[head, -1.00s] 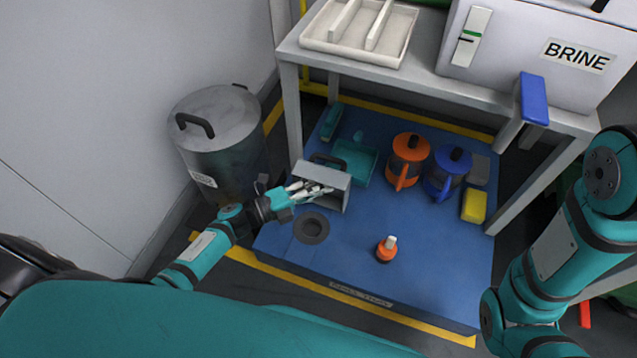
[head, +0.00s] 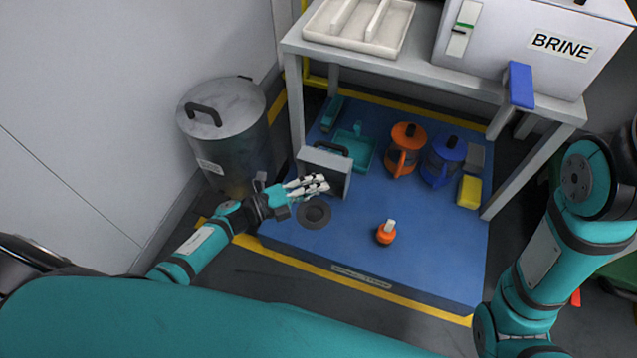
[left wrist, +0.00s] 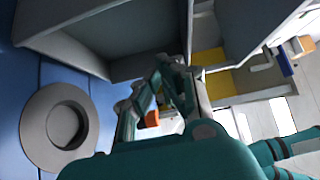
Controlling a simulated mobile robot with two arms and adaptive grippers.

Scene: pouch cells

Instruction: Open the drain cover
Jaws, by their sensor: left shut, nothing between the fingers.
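A round dark grey drain ring (head: 314,212) with a dark centre lies on the blue platform. It also shows at the left of the left wrist view (left wrist: 59,128). Just behind it stands a grey box-like housing (head: 336,181) with a black handle on top; its panels show in the left wrist view (left wrist: 100,35). I cannot tell which part is the drain cover. My left gripper (head: 322,183) is shut and empty in front of the housing, above and behind the ring. Whether it touches the housing is unclear. My right arm shows at the right, its gripper out of view.
Orange (head: 403,150) and blue (head: 443,162) jugs, a yellow block (head: 469,191) and a teal tray (head: 364,160) are under the table (head: 400,68). A metal bin (head: 222,145) stands left. The platform's front middle is clear.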

